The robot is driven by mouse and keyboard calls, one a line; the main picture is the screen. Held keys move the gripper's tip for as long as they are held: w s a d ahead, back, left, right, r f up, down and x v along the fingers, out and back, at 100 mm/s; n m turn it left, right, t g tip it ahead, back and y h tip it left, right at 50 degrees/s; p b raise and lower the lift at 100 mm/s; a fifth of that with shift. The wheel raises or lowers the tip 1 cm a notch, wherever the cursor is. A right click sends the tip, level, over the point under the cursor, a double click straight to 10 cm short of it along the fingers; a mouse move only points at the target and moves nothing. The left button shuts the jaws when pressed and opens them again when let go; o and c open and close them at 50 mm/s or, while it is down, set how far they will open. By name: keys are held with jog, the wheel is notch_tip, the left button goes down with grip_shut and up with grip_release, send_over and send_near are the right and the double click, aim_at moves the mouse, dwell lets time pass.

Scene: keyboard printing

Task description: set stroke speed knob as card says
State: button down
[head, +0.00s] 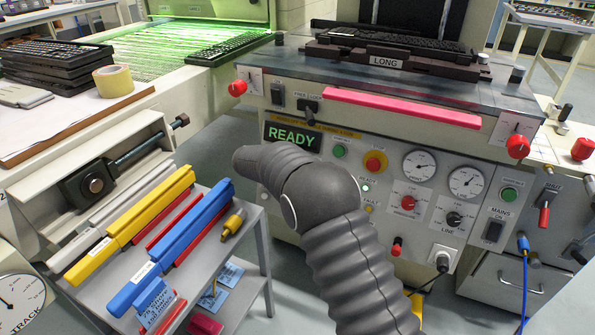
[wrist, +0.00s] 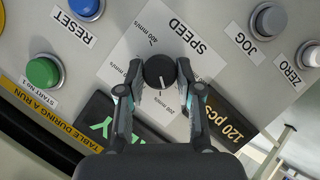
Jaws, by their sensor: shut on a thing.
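In the wrist view the black stroke speed knob (wrist: 153,72) sits on a white plate (wrist: 150,42) marked SPEED. The plate has mm/s marks around the knob, among them 400 and 200. A white pointer line shows on the knob's face. My gripper (wrist: 159,73) is shut on the knob, one finger on each side. In the head view my own arm hides the knob and my gripper. A blue handwritten card (head: 152,302) hangs at the front of the tool cart; its writing is too small to read surely.
Near the knob are the blue RESET button (wrist: 85,6), green START button (wrist: 42,72), JOG button (wrist: 267,19) and ZERO button (wrist: 309,54). A lit READY display (head: 291,137) is on the machine front. The tool cart (head: 258,213) stands left of my arm.

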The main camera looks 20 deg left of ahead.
jog(key=shift+w+a+r, duration=0.1)
dwell(0.3)
jog(key=c, duration=0.8)
grip_release()
jog(key=shift+o, duration=0.2)
jog(key=v, duration=1.2)
